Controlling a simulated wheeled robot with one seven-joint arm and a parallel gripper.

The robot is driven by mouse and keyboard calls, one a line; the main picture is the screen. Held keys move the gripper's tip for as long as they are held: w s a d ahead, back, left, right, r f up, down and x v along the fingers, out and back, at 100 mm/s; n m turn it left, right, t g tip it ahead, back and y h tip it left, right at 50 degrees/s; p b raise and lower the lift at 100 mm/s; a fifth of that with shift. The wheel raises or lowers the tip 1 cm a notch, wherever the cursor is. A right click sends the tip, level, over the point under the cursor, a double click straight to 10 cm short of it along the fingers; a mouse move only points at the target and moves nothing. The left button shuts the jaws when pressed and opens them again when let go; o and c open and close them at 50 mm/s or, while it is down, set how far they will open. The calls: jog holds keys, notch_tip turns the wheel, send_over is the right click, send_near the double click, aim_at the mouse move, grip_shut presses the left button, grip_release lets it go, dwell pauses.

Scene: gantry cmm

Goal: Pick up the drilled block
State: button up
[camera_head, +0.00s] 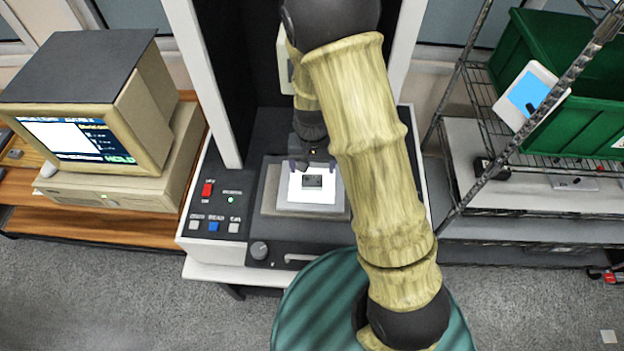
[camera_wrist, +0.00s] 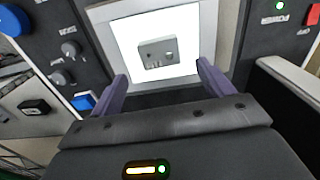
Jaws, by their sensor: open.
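The drilled block (camera_wrist: 158,52) is a small grey block with holes in its face, lying on a bright white lit plate (camera_wrist: 193,24). In the head view the block (camera_head: 312,182) is a small dark shape on the same plate (camera_head: 311,197), in the middle of the measuring machine. My gripper (camera_wrist: 162,78) is open, with its two purple fingers spread on either side of the near edge of the plate in the wrist view. The block lies beyond the fingertips, between their lines, and nothing is held. In the head view my gripper (camera_head: 312,163) is over the plate's back edge.
The machine's front panel (camera_head: 221,204) has a red switch and several buttons. White columns flank the work area. A beige computer (camera_head: 110,110) stands on a wooden desk at left. A wire rack with a green bin (camera_head: 560,90) stands at right.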

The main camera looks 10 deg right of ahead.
aim_at(312, 180)
jog(key=shift+f, duration=0.15)
jog(key=shift+s+f+p, duration=0.15)
jog(key=shift+f+p, duration=0.4)
jog(key=shift+f, duration=0.05)
jog(key=shift+f+p, duration=0.75)
jog(key=shift+f, duration=1.25)
jog(key=c, duration=1.1)
jog(key=shift+a+r, duration=0.1)
jog(key=shift+r, duration=0.05)
